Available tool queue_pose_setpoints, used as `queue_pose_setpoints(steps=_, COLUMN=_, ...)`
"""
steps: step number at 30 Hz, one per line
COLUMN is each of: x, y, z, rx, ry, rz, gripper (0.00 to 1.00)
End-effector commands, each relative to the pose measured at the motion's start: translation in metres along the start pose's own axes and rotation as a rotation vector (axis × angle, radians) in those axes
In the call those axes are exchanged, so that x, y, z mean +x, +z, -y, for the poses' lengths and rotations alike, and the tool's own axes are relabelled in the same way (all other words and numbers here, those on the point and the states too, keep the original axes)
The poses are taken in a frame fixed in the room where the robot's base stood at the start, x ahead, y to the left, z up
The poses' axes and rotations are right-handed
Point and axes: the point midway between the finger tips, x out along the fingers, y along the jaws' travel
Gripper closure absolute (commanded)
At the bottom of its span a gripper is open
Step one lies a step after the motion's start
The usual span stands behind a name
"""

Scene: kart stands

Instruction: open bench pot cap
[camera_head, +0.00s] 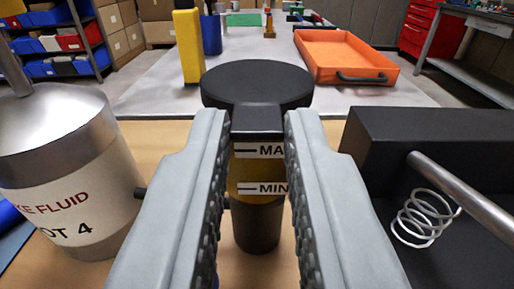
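The bench pot (257,215) stands upright ahead of me, with MAX and MIN marks and amber fluid behind its clear wall. Its wide black cap (257,82) sits on top, with a black block-like part (257,120) on its near side. My gripper (257,128) has its two grey fingers on either side of that near part. The fingertips look very close to the part or touching it; I cannot tell whether they press on it. The lower pot shows between the fingers.
A brake fluid can (70,165) stands close at the left. A black block with a rod and spring (425,215) is close at the right. Beyond are a yellow bottle (188,48), a blue container (211,35) and an orange tray (340,55) on a grey table.

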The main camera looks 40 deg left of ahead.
Motion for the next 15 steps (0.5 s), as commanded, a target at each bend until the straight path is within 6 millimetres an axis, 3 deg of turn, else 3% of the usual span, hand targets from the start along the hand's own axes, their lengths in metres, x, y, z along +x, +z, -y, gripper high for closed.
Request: queue_pose_setpoints(steps=15, x=0.0001, y=-0.0055, z=0.0002, rx=-0.002, ry=0.000, rz=0.045, gripper=1.00)
